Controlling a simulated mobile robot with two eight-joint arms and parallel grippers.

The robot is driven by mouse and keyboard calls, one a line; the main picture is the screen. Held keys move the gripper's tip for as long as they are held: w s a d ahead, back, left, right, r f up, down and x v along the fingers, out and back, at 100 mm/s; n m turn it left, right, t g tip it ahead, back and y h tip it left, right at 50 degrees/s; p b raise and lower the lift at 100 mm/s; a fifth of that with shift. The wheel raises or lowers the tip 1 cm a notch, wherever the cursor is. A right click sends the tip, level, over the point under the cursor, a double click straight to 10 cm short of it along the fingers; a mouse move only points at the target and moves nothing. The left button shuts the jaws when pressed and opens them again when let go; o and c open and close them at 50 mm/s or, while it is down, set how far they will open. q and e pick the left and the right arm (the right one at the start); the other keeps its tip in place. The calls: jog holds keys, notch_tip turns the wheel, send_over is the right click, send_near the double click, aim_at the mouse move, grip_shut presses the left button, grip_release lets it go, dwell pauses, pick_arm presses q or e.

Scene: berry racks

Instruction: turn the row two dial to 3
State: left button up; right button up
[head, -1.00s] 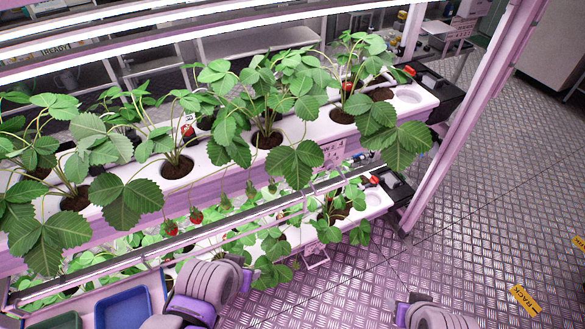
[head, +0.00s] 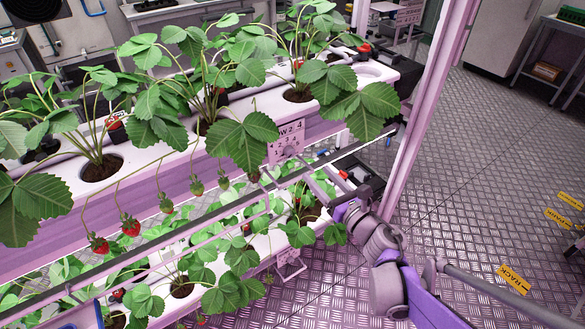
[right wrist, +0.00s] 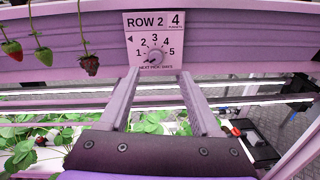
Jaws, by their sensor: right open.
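The row two dial (right wrist: 155,57) is a small round knob on a pale pink plate (right wrist: 170,22) marked ROW 2, with the numbers 1 to 5 around it. Its pointer seems to be on the lower left, near 1, but it is too small to be sure. The plate also shows in the head view (head: 287,143) on the front of the upper trough. My right gripper (right wrist: 160,72) is open and empty, its two fingers pointing at the plate just below the knob, one towards each side. It also shows in the head view (head: 308,174). My left gripper is out of view.
The upper trough (head: 180,195) holds strawberry plants, with red berries (head: 131,226) hanging left of the plate. A rail (head: 225,212) runs below it, over a lower planted trough (head: 245,262). A pink post (head: 412,130) stands right. The metal floor (head: 470,200) is open.

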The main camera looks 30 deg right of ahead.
aim_at(292, 154)
jog(key=shift+n+y, duration=0.3)
jog(key=shift+n, duration=0.6)
jog(key=w, duration=0.3)
jog(key=w+b, duration=0.1)
jog(key=w, duration=0.3)
jog(key=w+a+f, duration=0.1)
jog(key=w, duration=0.2)
jog(key=shift+w, duration=0.35)
grip_shut()
